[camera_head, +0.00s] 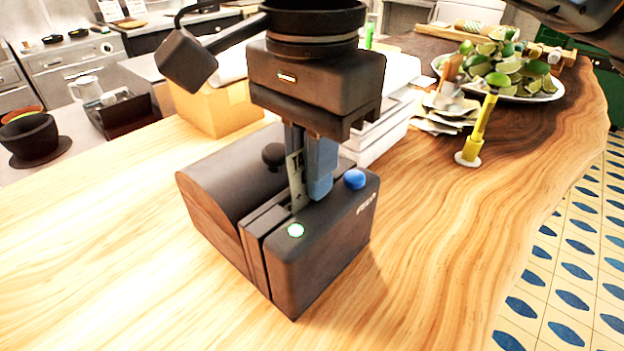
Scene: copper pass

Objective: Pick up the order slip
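The order slip (297,183) is a small pale strip with dark print. It stands upright in the slot of a dark printer (330,235) on the wooden counter. My gripper (309,172) points down over the printer, with its fingers at the slip. One blue-grey finger stands just right of the slip and reaches down close to the printer's top. The other finger is mostly hidden behind the slip and in shadow. I cannot tell whether the fingers are closed on the slip.
A cardboard box (217,108) and white stacked boxes stand behind. A yellow tool (478,132) and a plate of limes (548,92) are at back right. The front counter is clear.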

